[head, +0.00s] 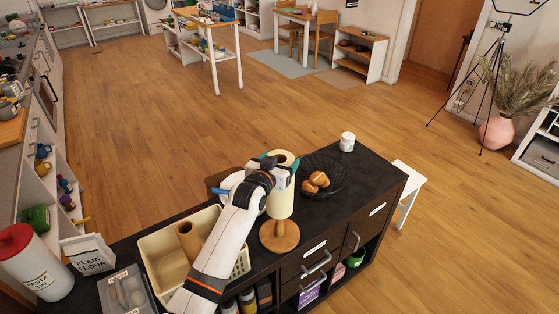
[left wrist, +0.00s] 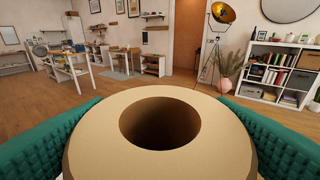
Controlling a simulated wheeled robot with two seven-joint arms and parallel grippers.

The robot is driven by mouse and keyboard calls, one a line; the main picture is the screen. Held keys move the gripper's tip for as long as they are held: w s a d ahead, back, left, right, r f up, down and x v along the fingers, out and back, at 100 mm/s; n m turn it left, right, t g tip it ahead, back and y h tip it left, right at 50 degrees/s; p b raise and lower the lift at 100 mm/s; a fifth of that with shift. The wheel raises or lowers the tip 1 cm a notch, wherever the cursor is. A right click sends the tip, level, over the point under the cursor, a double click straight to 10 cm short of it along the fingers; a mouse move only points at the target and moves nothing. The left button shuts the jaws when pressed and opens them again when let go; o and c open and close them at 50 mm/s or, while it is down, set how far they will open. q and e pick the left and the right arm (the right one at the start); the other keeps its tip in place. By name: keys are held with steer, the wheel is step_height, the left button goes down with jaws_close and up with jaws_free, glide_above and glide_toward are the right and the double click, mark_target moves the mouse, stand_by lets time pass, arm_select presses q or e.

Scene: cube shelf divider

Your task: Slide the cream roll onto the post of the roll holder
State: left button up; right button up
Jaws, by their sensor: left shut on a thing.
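My left gripper (head: 277,168) is shut on the cream roll (head: 281,203) near its upper end. The roll stands upright over the roll holder (head: 280,236), which has a round wooden base on the dark counter. A short length of the post shows between the roll's lower end and the base. Whether the post is inside the roll is hidden. In the left wrist view the green finger pads sit on both sides of the roll (left wrist: 92,135); its round hole is dark, with no post tip showing. My right gripper is not in view.
A cream basket (head: 158,260) holding a brown tube (head: 188,238) stands left of the holder. A black wire bowl (head: 338,187) with brown items is close on the right. A white jar (head: 347,142) stands at the back corner. The counter's right end is clear.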

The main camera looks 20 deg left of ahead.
mark_target(274, 202)
arm_select(q)
steer(key=shift+f+b, duration=4.35)
steer(key=shift+f, duration=2.2)
steer(key=o, duration=1.4)
steer(key=shift+s, duration=0.1)
steer(key=shift+s+r+p, duration=0.2)
steer(key=shift+p, duration=0.25)
steer(key=p+v, duration=0.3)
steer(key=shift+s+r, duration=0.1)
steer(key=shift+s, duration=0.15)
steer(key=shift+s+a+p, duration=0.1)
steer(key=shift+s+p, duration=0.35)
